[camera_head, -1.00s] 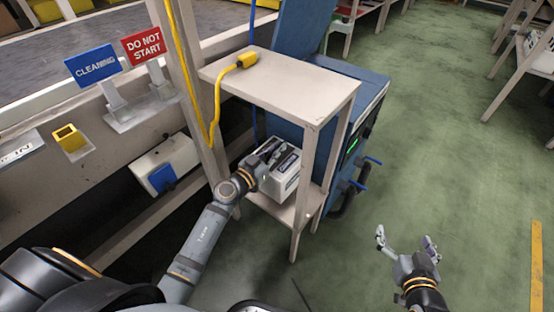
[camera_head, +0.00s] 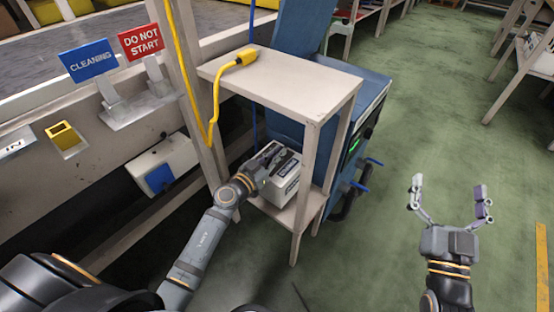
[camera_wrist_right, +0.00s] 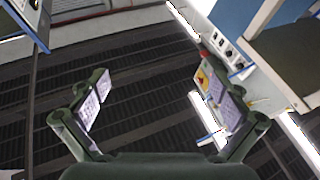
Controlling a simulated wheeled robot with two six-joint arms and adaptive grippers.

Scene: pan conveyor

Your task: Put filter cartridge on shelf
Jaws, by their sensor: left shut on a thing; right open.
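The filter cartridge (camera_head: 284,186) is a pale grey box with a dark label on its side. In the head view it is at the lower shelf (camera_head: 301,217) of the small beige stand, under the stand's top. My left gripper (camera_head: 276,160) is shut on the cartridge at its top, reaching in from the left. I cannot tell whether the cartridge's base rests fully on the shelf. My right gripper (camera_head: 450,198) is open and empty over the green floor, right of the stand. Its open fingers also show in the right wrist view (camera_wrist_right: 158,100).
The stand's top (camera_head: 285,85) carries a yellow plug with a cord. Its legs frame the lower shelf. A blue machine (camera_head: 369,100) stands close behind it. The conveyor with blue and red signs (camera_head: 141,42) is at the left.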

